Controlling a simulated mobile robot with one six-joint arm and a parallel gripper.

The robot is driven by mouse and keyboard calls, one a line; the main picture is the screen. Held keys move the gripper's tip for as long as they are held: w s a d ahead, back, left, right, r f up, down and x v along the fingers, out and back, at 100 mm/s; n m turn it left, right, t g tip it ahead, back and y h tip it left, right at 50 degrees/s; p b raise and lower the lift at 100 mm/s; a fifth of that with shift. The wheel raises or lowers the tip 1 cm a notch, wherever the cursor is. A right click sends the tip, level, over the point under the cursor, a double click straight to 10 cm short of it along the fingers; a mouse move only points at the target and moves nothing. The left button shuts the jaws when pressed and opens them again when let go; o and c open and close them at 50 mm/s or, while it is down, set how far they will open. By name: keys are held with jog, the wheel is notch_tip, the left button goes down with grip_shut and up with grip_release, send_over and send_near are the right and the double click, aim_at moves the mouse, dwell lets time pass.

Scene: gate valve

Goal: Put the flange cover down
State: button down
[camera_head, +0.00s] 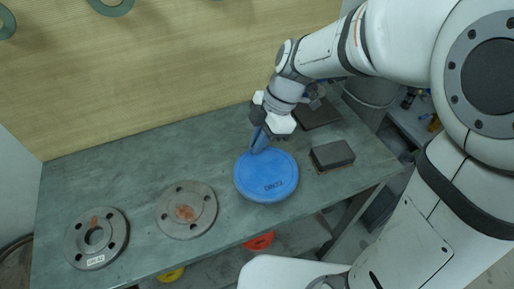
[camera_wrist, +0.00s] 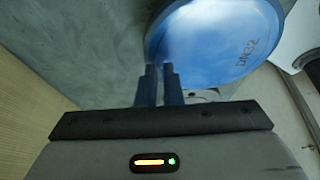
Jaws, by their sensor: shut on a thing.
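The flange cover (camera_head: 267,178) is a round blue disc with dark lettering on its face. In the head view it is at the right-middle of the grey-green bench (camera_head: 130,172), near the front edge. My gripper (camera_head: 259,144) is at its back left edge, with the blue fingers shut on the rim. In the wrist view the flange cover (camera_wrist: 215,42) fills the upper right, and my gripper's fingers (camera_wrist: 160,80) are close together at its edge. I cannot tell whether the cover touches the bench or is held just above it.
A grey flange (camera_head: 187,211) with a rusty centre lies left of the cover. Another flange (camera_head: 96,238) with a labelled rim lies at the far left. A dark block (camera_head: 332,155) is close on the right, and a dark flat piece (camera_head: 317,113) is behind it. The bench's back left is clear.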

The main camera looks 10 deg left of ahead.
jog(key=shift+f, duration=1.55)
jog(key=c, duration=1.6)
grip_release()
jog(key=shift+f, duration=0.1)
jog(key=shift+r, duration=0.2)
jog(key=v, duration=1.2)
jog(key=s+d+f+m+t+h, duration=0.1)
jog(key=s+d+m, duration=0.2)
jog(key=d+m, duration=0.2)
jog(key=s+d+f+m+t+h, duration=0.1)
jog(key=s+d+f+m+t, duration=0.1)
jog(key=d+m, duration=0.4)
jog(key=s+d+f+m+t+h, duration=0.1)
jog(key=s+d+m, duration=0.3)
jog(key=m, duration=0.9)
jog(key=shift+d+f+t+h, duration=0.15)
jog(key=shift+d+t+h, duration=0.35)
jog(key=shift+d, duration=0.65)
